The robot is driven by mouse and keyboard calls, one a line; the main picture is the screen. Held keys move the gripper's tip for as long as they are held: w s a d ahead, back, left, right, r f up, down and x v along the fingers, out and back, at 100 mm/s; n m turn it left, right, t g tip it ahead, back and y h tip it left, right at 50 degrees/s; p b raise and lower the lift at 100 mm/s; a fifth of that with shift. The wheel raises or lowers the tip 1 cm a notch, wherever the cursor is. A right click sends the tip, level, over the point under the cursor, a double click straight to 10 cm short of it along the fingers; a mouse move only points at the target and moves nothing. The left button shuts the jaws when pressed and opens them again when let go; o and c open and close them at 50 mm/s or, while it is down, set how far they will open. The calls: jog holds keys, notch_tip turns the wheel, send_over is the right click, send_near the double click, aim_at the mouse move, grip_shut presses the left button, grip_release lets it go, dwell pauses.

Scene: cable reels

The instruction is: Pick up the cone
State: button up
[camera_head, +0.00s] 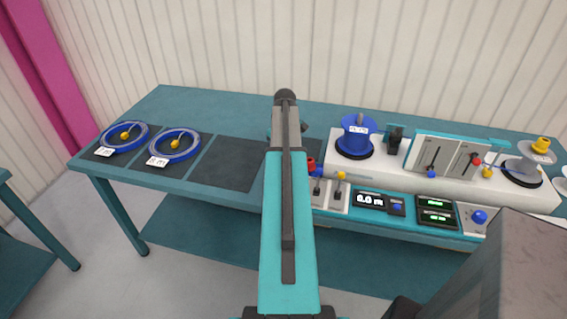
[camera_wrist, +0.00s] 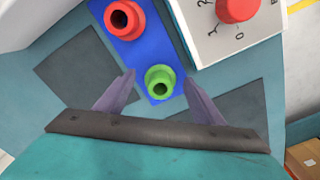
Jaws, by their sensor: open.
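In the wrist view, a green stepped, cone-like piece (camera_wrist: 160,82) with a round hole stands near the lower end of a blue plate (camera_wrist: 146,54). A larger red piece (camera_wrist: 123,19) of similar form stands at the plate's upper end. My gripper (camera_wrist: 159,77) is open, its two purple-grey fingers either side of the green piece, with visible gaps. Whether the fingertips are level with it or above it I cannot tell. In the head view my arm hides my gripper and the green piece; a bit of the red piece (camera_head: 310,163) shows beside the arm.
A white panel with a red knob (camera_wrist: 238,8) stands close to the plate's right side. In the head view, two blue cable rings (camera_head: 124,137) (camera_head: 174,146) lie on dark mats at left. A blue reel (camera_head: 356,136) stands on the white machine at right.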

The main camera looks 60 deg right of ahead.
jog(key=c, duration=1.1)
jog(key=shift+r, duration=0.1)
jog(key=shift+c, duration=0.2)
notch_tip(320, 180, up, 10)
jog(key=b, duration=0.2)
